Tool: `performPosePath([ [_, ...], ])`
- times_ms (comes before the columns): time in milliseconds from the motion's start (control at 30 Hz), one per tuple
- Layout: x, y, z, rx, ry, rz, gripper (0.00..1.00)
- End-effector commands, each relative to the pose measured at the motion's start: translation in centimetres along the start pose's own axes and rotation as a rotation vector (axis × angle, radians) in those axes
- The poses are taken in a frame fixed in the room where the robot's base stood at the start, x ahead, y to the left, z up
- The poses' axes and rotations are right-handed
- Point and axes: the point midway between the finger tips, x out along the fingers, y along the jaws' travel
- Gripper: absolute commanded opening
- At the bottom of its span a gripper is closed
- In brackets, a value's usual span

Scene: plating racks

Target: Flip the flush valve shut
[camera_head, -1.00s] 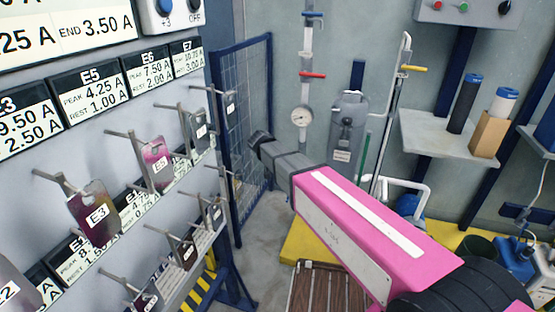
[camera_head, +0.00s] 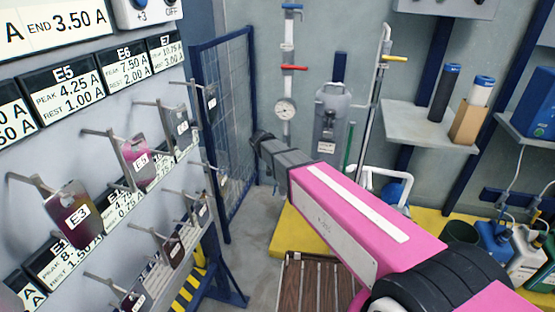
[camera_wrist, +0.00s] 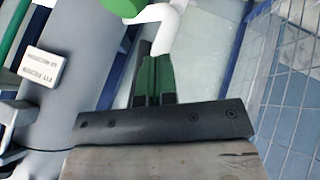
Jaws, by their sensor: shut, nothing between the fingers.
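Three handled valves show on the back wall in the head view: a blue-handled valve (camera_head: 291,7) at the top of a grey pipe, a red-handled valve (camera_head: 294,67) above a round gauge, and a yellow-handled valve (camera_head: 394,58) on the pipe to the right. I cannot tell by a label which is the flush valve. My gripper (camera_head: 259,137) points toward the wall, left of and below the gauge in the picture, apparently short of it. In the wrist view my gripper (camera_wrist: 151,62) is shut and empty. A white pipe (camera_wrist: 164,22) and a green part (camera_wrist: 122,6) lie beyond its tips.
A rack panel with hanging plates (camera_head: 70,215) fills the left. A blue mesh gate (camera_head: 222,120) stands beside my gripper. A grey labelled canister (camera_head: 329,112) hangs right of the gauge (camera_head: 285,109). A shelf (camera_head: 430,127) juts out at right. A slatted platform (camera_head: 312,285) lies below.

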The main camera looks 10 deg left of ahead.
Motion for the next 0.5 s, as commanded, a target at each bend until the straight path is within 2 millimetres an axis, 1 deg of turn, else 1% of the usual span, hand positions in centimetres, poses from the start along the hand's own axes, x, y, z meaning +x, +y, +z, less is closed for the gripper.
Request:
performPosePath([
  [500,0.14,0.11,0.12,-0.041,-0.013,0.06,0.0],
])
